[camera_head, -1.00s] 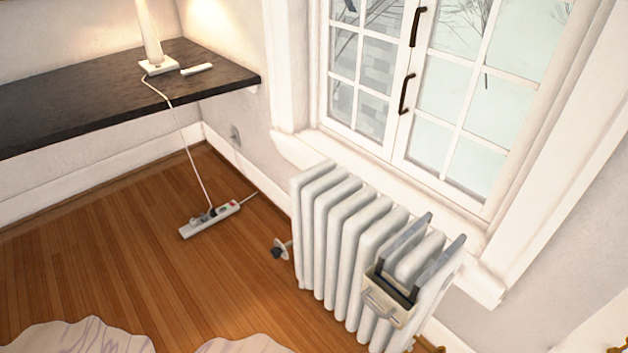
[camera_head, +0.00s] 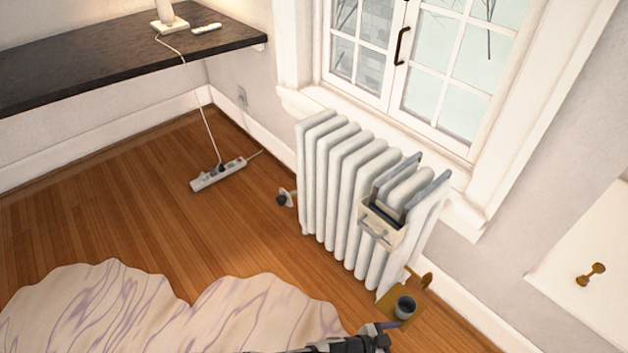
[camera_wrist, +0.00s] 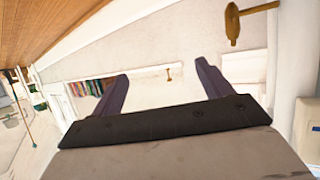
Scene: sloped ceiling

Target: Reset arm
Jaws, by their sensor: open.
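My gripper (camera_wrist: 162,84) shows in the wrist view with its two dark fingers spread apart. It is open, and nothing is seen between the fingers. Beyond them are a pale wall and a row of colourful books, seen tilted. In the head view a dark part of my arm shows at the bottom edge, right of the middle.
A pale patterned rug (camera_head: 90,315) lies front left. A power strip (camera_head: 218,174) lies on open wooden floor below a dark shelf (camera_head: 90,65).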

